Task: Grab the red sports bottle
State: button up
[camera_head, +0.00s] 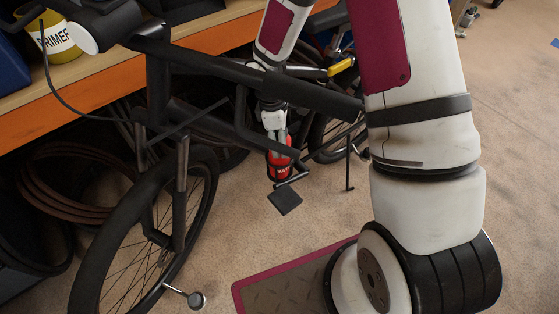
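The red sports bottle (281,170) is small in the middle of the head view, behind the dark bicycle's frame and crank. White lettering shows on its red side. It looks roughly upright. My arm reaches down from the top behind the bicycle's frame tube, and my gripper (276,135) is at the bottle's upper part. The fingers overlap the bottle's top in this view. They are small and partly hidden, so I cannot tell whether they are closed on it or only around it. What the bottle rests on is hidden.
A dark bicycle (268,85) stands in front of the bottle; its pedal (285,201) is just below it. Another wheel (335,135) is behind. An orange-edged shelf (60,110) holds a yellow primer can (57,38). Coiled hoses (65,180) lie underneath. Open floor (515,130) is at right.

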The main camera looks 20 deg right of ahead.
grip_shut()
jog(key=shift+r, duration=0.15)
